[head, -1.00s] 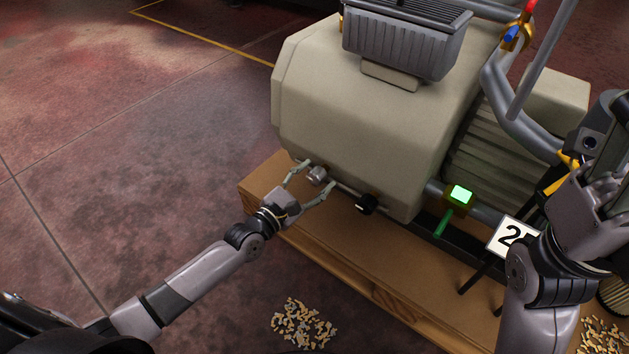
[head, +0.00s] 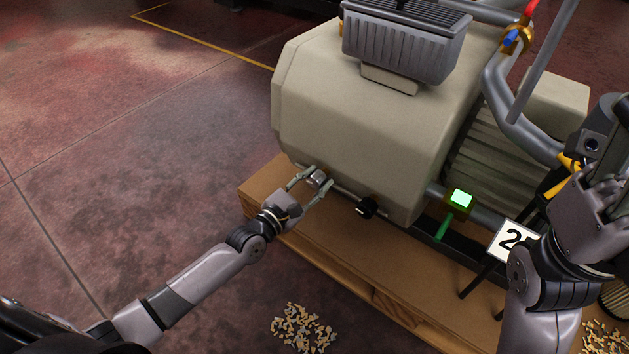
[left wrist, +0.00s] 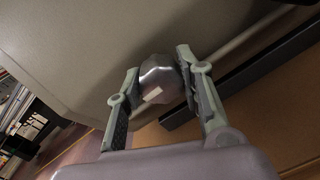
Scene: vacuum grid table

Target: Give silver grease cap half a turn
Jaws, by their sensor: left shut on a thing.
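The silver grease cap (head: 317,179) sits low on the front of the beige machine (head: 360,120). In the left wrist view the cap (left wrist: 159,79) is a shiny faceted knob. My left gripper (head: 316,180) is around the cap, one finger on each side. In the left wrist view my left gripper (left wrist: 156,84) is shut on the cap, its right finger against it; contact at the left finger is harder to see. My right arm is at the right edge of the head view, and its fingertips cannot be made out.
A green-lit box (head: 460,198) and a number sign (head: 511,237) stand further right. The machine rests on a wooden pallet (head: 350,243). Loose chips (head: 303,327) lie on the floor.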

